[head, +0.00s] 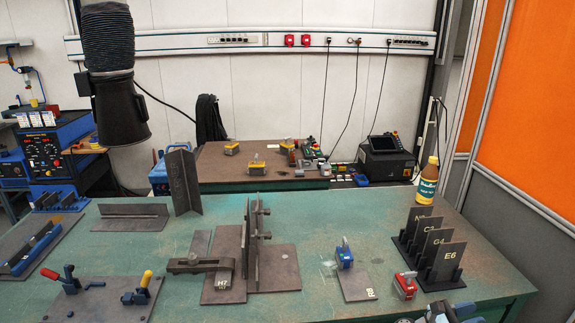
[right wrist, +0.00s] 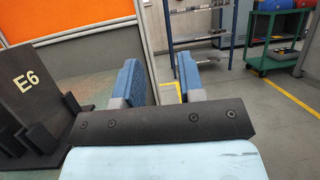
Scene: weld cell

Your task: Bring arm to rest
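My right gripper (right wrist: 160,80) shows in the right wrist view as two blue-padded fingers standing apart, with nothing between them. A grey and blue part of it (head: 440,314) shows at the bottom right edge of the head view, in front of the rack of lettered plates. The black plate marked E6 (head: 446,258) stands upright in that rack, and it also shows at the left of the right wrist view (right wrist: 28,85), beside the fingers and apart from them. My left gripper is not in view.
The green table (head: 330,215) carries welded plates (head: 253,250), a blue clamp (head: 345,255), a red clamp (head: 405,286), toggle clamps (head: 140,288) and a yellow bottle (head: 427,182). A black extraction hood (head: 120,110) hangs at upper left. A green cart (right wrist: 278,38) stands beyond in the wrist view.

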